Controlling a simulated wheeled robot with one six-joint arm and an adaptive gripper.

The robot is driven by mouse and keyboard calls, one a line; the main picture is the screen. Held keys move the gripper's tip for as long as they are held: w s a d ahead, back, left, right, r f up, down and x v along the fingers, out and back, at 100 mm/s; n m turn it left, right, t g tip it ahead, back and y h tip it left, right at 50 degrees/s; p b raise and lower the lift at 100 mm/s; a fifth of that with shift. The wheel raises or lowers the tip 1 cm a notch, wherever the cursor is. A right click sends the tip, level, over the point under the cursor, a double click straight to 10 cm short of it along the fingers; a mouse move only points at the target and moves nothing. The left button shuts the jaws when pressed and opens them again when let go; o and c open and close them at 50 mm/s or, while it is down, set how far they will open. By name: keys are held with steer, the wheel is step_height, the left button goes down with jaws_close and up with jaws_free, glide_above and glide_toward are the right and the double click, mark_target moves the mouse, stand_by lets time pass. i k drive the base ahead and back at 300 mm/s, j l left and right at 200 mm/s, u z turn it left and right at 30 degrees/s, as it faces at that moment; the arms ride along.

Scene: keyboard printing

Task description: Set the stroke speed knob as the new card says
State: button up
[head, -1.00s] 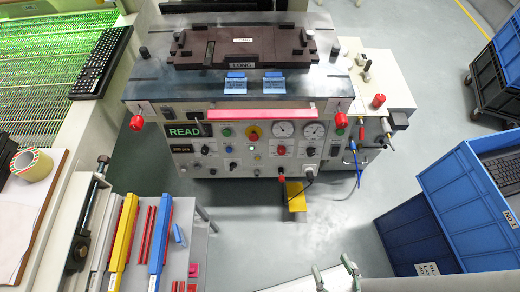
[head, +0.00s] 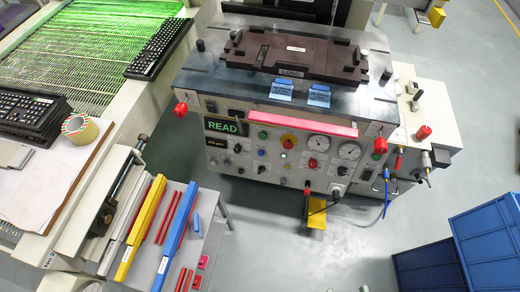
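The machine (head: 190,85) stands in the upper middle, with its control panel (head: 225,160) facing me. The panel bears several small knobs, coloured buttons and two round dials (head: 349,150). Black knobs sit in the lower rows, one of them below the READ display (head: 222,126). The labels are too small to tell which is the stroke speed knob. Two blue cards (head: 283,90) (head: 319,97) lie at the front of the machine's top, below a dark fixture (head: 290,54) marked LONG. Their writing is too small to read. My gripper is not in view.
A side table (head: 213,238) with coloured bars stands in front left of the machine. A conveyor with keyboards (head: 158,48) is at the left. Blue crates (head: 490,235) stand at the lower right. A yellow pedal (head: 317,215) is on the floor below the panel.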

mark_target(238, 148)
steer(key=i+l+u, duration=0.15)
steer(key=i+u, duration=0.2)
steer(key=i+l+u, duration=0.35)
steer(key=k+j, duration=0.1)
